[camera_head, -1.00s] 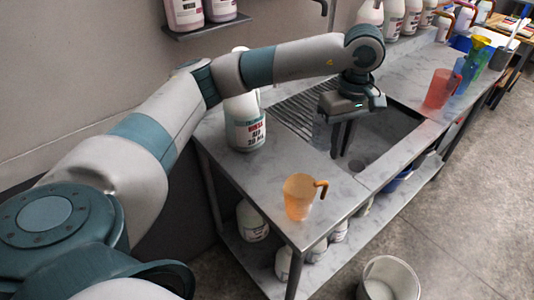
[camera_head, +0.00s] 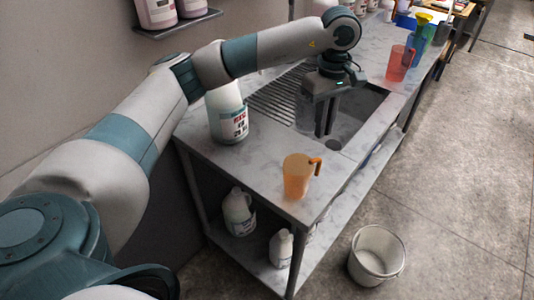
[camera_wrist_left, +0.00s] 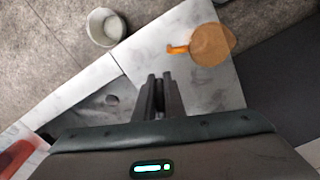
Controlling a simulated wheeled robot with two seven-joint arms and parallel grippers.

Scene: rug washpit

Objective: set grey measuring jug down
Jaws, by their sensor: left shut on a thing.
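My left gripper (camera_head: 327,115) points down over the sink area, beside the ribbed drainboard. It also shows in the wrist view (camera_wrist_left: 160,96), with its fingers close together. The grey measuring jug (camera_head: 305,114) appears as a faint, see-through grey shape at the left side of the fingers. The gripper is shut on it, seemingly by its handle, which the fingers hide. I cannot make the jug out clearly in the wrist view, nor tell whether its base touches anything. My right gripper is not in view.
An orange jug (camera_head: 297,177) stands on the near counter end (camera_head: 262,165). A large white bottle (camera_head: 228,114) stands left of the drainboard (camera_head: 275,98). Red (camera_head: 398,64) and blue jugs stand beyond the sink. A white bucket (camera_head: 376,256) is on the floor. Bare counter lies around the orange jug.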

